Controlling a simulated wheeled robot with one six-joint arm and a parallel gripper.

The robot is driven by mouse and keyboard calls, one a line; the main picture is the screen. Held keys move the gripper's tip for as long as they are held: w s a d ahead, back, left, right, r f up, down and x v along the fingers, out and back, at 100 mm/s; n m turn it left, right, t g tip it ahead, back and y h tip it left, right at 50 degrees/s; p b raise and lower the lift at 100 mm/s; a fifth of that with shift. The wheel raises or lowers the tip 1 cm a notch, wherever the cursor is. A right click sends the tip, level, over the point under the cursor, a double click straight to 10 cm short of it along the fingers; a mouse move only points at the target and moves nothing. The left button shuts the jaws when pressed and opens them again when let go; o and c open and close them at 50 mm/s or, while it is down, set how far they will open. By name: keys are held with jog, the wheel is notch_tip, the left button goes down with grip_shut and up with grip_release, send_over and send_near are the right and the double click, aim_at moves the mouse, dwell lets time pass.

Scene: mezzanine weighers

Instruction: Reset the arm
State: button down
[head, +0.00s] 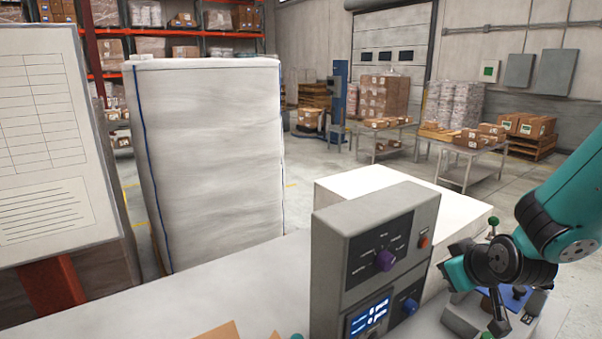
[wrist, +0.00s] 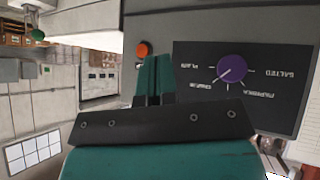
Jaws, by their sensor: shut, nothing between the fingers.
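My teal arm comes in from the right in the head view, bent over the counter beside the grey control box (head: 375,250). My gripper shows in the wrist view (wrist: 154,75) with its two teal fingers together and nothing between them. The fingers point toward the box's dark panel with a purple knob (wrist: 231,68) and an orange-red button (wrist: 144,49). The purple knob also shows in the head view (head: 385,260). I cannot tell whether the fingers touch the box.
The box has a blue knob (head: 409,306) and a lit blue display (head: 369,316) low on its front. A white block (head: 440,205) stands behind it. A tall wrapped pallet load (head: 210,160) and a printed sheet (head: 50,140) stand at left.

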jog(key=s+r+m+g, duration=0.4)
jog(key=s+g, duration=0.2)
jog(key=s, duration=0.9)
jog(key=s+a+n+g+y+b, duration=0.2)
jog(key=s+a+n+b, duration=0.3)
jog(key=a, duration=0.9)
jog(key=s+y+b, duration=0.1)
jog(key=s+b, duration=0.1)
jog(key=s, duration=0.2)
jog(key=shift+s+n+g, duration=0.2)
jog(key=shift+n+g, duration=0.2)
